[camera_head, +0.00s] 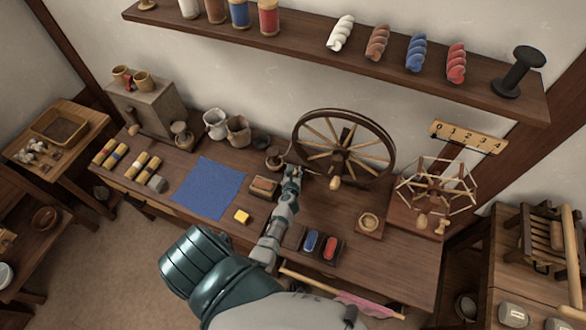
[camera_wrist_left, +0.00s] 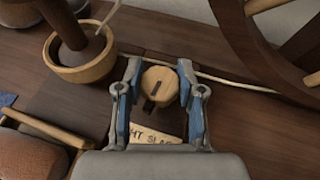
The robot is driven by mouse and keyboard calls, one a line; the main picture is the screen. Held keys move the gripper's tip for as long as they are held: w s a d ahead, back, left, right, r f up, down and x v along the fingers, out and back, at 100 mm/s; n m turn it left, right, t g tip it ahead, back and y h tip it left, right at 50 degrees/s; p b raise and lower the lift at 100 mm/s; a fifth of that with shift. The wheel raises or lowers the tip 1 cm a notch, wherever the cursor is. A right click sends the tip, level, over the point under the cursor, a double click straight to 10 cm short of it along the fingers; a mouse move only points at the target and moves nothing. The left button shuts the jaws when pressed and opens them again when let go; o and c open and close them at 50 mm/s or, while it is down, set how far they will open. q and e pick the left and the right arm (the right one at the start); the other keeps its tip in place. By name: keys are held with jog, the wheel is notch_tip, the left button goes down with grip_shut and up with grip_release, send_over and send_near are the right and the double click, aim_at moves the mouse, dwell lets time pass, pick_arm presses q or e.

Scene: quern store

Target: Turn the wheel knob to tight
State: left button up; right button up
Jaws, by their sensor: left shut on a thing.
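The round wooden knob (camera_wrist_left: 160,82) sits between the two blue-padded fingers of my left gripper (camera_wrist_left: 158,100) in the left wrist view. The fingers are shut on its sides. A dark slot marks its top. Below it is a pale label (camera_wrist_left: 155,136) reading "HT SLA", partly hidden by the gripper. In the head view my left gripper (camera_head: 292,175) is at the table, just left of the spinning wheel (camera_head: 326,152), and hides the knob. The wheel's rim also shows in the left wrist view (camera_wrist_left: 245,45). My right gripper is not in view.
A wooden cup with a dark post (camera_wrist_left: 80,65) stands close left of the gripper. A brush-like block (camera_wrist_left: 30,155) lies nearer left. A blue cloth (camera_head: 208,188), yellow block (camera_head: 242,216) and skein winder (camera_head: 437,187) share the table. A shelf (camera_head: 300,55) runs above.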

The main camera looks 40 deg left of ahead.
pick_arm(q)
jog(key=m+t+h+p, duration=0.1)
jog(key=m+h+p, duration=0.1)
jog(key=shift+s+m+h, duration=0.1)
jog(key=shift+m+h, duration=0.2)
jog(key=shift+m, duration=0.1)
jog(key=shift+f+m+t+h, duration=0.1)
jog(key=shift+m+t+h, duration=0.3)
jog(key=shift+m+h, duration=1.2)
jog(key=shift+h, duration=0.6)
jog(key=o, duration=1.1)
jog(key=shift+o, duration=0.2)
jog(key=v, duration=1.1)
jog(key=shift+s, duration=0.5)
jog(key=shift+f, duration=0.1)
